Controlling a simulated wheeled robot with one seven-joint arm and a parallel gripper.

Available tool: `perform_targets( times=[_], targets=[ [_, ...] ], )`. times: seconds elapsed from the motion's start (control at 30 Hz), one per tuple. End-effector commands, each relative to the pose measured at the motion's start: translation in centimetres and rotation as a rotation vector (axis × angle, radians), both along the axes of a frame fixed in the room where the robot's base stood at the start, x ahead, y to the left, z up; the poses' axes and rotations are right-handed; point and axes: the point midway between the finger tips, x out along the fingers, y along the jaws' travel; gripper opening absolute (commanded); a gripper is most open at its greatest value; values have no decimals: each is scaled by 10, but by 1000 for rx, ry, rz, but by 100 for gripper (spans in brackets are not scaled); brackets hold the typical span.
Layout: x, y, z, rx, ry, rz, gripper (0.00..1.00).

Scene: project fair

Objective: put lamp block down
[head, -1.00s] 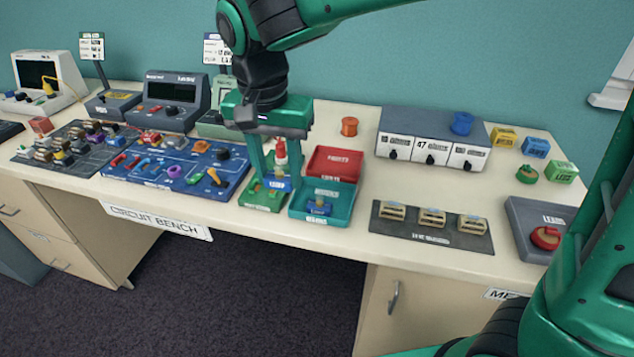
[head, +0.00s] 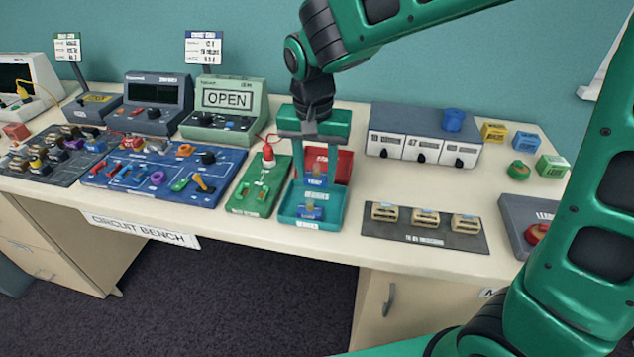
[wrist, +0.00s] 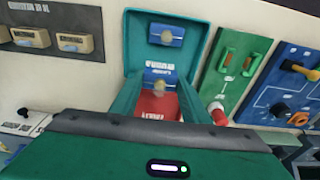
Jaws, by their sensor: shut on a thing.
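My gripper (head: 315,178) is shut on a blue lamp block (head: 314,181) with a small bulb on top. It holds the block upright over the teal tray (head: 289,215), near its border with the red tray (head: 344,165). The held block (wrist: 160,78) shows between the fingers in the wrist view. A second blue lamp block (head: 311,213) sits in the front of the teal tray, also seen in the wrist view (wrist: 166,35). I cannot tell how far the held block is above the tray floor.
A dark mat (head: 400,233) with several beige parts lies on the right. A meter (head: 225,104) reading OPEN stands behind left. Bare bench lies between tray and mat.

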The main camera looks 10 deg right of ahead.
Motion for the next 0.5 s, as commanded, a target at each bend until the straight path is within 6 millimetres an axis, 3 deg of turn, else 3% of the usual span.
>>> perform_targets(
  times=[0.3,0.5],
  targets=[
    [0,-1,-36,-1,1,1,16],
    [0,-1,-41,1,0,0,16]
  ],
)
